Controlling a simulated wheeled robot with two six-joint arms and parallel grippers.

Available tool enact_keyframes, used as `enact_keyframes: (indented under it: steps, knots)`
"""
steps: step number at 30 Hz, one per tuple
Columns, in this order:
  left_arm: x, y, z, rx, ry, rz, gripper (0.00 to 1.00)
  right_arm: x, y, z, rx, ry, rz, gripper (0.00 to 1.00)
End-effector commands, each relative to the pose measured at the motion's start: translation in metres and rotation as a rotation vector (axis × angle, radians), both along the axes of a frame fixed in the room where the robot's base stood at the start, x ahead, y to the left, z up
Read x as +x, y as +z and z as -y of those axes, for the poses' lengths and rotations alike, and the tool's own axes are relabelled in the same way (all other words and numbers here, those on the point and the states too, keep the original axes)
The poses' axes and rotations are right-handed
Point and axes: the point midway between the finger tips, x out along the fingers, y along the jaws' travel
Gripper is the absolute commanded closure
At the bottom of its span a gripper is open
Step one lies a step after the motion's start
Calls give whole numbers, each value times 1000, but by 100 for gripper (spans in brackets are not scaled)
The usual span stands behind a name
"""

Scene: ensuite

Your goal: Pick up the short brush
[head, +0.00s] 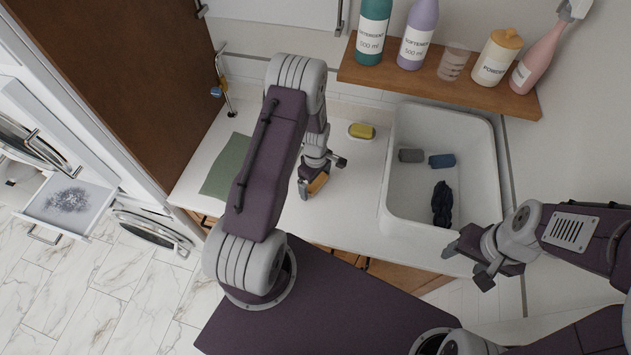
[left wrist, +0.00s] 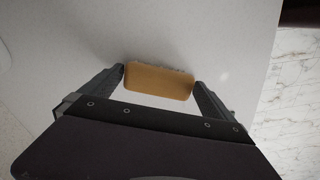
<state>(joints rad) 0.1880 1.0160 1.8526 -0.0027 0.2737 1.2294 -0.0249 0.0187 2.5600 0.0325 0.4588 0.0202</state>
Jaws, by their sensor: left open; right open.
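The short brush (left wrist: 158,82) is a tan wooden block with rounded corners, lying on the white counter. In the head view the brush (head: 318,183) shows partly, below my left gripper (head: 322,177). In the left wrist view my left gripper (left wrist: 160,88) is open, with one finger at each end of the brush. The fingers look close to its ends; I cannot tell whether they touch. My right gripper (head: 465,262) is open and empty near the counter's front edge, below the sink.
A white sink (head: 411,205) holds two small blocks and a dark cloth (head: 442,204). A yellow sponge (head: 361,131) sits in a dish behind my left gripper. A green cloth (head: 226,166) lies at left. Bottles stand on a wooden shelf (head: 437,83).

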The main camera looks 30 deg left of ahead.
Motion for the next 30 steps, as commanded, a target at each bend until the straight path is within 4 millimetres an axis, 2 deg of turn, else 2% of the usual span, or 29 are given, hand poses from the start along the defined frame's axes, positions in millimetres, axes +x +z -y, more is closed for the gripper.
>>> enact_keyframes:
  steps: [5, 6, 11, 12, 13, 14, 23, 29, 30]
  knots:
    - [0, -1, 0, 0, -1, 1, 0, 0, 0, 0, 0, 0, 0, 42]
    - [0, -1, 0, 0, -1, 1, 3, 0, 0, 0, 0, 0, 0, 42]
    - [0, -1, 0, 0, -1, 1, 47, 0, 0, 0, 0, 0, 0, 42]
    - [0, -1, 0, 0, -1, 1, 54, 0, 0, 0, 0, 0, 0, 42]
    - [0, -1, 0, 0, -1, 1, 54, 0, 0, 0, 0, 0, 0, 42]
    - [0, -1, 0, 0, -1, 1, 61, 0, 0, 0, 0, 0, 0, 42]
    - [2, 6, 0, 0, -1, 4, 61, 0, -4, 0, 0, 0, 0, 42]
    - [2, 37, 0, 1, -1, 7, 61, 0, -16, 0, 0, 0, 0, 42]
    - [0, 43, 8, 0, -5, 5, 61, 0, -19, 0, 0, 0, 0, 42]
